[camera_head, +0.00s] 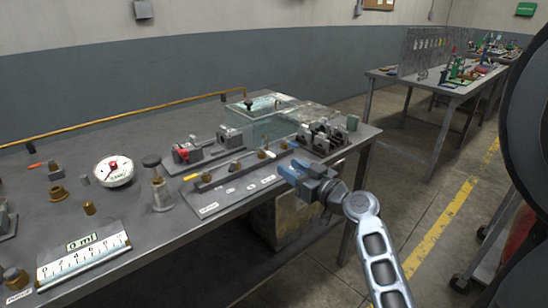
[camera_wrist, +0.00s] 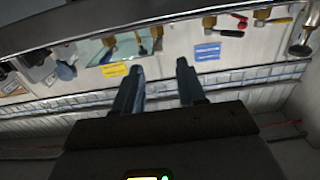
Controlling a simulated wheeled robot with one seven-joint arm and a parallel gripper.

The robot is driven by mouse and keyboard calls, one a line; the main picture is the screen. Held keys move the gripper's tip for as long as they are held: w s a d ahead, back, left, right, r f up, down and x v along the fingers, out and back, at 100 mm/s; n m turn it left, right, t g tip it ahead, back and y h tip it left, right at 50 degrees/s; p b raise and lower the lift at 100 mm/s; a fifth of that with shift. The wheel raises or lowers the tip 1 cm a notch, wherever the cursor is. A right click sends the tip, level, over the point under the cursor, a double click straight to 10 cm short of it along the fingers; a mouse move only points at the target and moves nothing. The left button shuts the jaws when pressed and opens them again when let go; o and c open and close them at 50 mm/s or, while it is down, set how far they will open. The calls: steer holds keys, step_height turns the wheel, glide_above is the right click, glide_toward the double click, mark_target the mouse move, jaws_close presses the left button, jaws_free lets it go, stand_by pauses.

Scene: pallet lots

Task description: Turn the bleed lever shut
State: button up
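My gripper (camera_head: 290,172) is at the front edge of the near bench, beside the right end of the brass valve row. In the wrist view my gripper (camera_wrist: 160,68) has its two fingers well apart with nothing between them. The labels are too small to read, so I cannot tell which is the bleed lever.
Grey clamp blocks (camera_head: 322,138) stand right of the valve row. The floor right of the bench is open.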

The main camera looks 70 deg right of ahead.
mark_target(274, 157)
steer(key=p+x, duration=0.2)
steer(key=x, duration=0.6)
steer(key=shift+s+d, duration=0.1)
steer(key=shift+s, duration=0.05)
steer(key=shift+c, duration=0.3)
jaws_close()
